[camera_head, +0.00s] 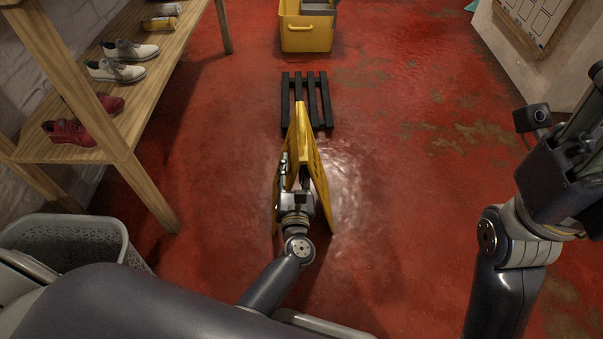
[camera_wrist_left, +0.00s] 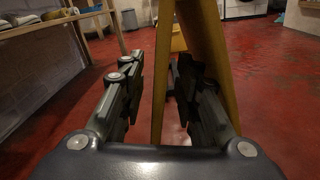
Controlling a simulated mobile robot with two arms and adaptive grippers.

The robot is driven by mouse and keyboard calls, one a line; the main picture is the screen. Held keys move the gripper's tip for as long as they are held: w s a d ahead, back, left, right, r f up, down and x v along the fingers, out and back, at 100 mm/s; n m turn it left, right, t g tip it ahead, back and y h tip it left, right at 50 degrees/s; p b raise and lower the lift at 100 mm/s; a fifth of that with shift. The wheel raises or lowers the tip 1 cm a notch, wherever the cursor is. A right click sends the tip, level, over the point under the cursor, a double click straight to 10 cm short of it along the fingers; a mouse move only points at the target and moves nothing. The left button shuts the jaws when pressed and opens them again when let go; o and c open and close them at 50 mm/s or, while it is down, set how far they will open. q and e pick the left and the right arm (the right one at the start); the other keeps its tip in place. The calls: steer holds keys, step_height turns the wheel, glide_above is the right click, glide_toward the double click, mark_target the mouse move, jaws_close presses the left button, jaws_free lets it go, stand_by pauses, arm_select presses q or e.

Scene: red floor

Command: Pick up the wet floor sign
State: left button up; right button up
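The yellow wet floor sign (camera_head: 319,181) stands upright and spread like an A on the red floor, in the middle of the head view. My left gripper (camera_head: 294,172) is at its near side, low down. In the left wrist view, the sign's left panel (camera_wrist_left: 162,70) shows edge-on between the two open fingers of the gripper (camera_wrist_left: 162,78). A gap shows left of the panel; contact on the right is unclear. The right finger lies between the two panels. My right gripper (camera_head: 585,120) is partly cut off at the right edge, and its fingers are unclear.
A black slatted pallet (camera_head: 306,88) lies just beyond the sign, with a yellow mop bucket (camera_head: 306,35) behind it. A wooden shelf (camera_head: 165,60) with shoes stands at left. A grey basket (camera_head: 75,240) is at lower left. The floor right of the sign is clear.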

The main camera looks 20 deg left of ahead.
mark_target(292, 158)
arm_select(q)
steer(key=x, duration=0.3)
steer(key=shift+w+a+f+b, duration=0.1)
steer(key=shift+a+b, duration=0.05)
steer(key=shift+b, duration=0.15)
steer(key=shift+c, duration=0.6)
jaws_close()
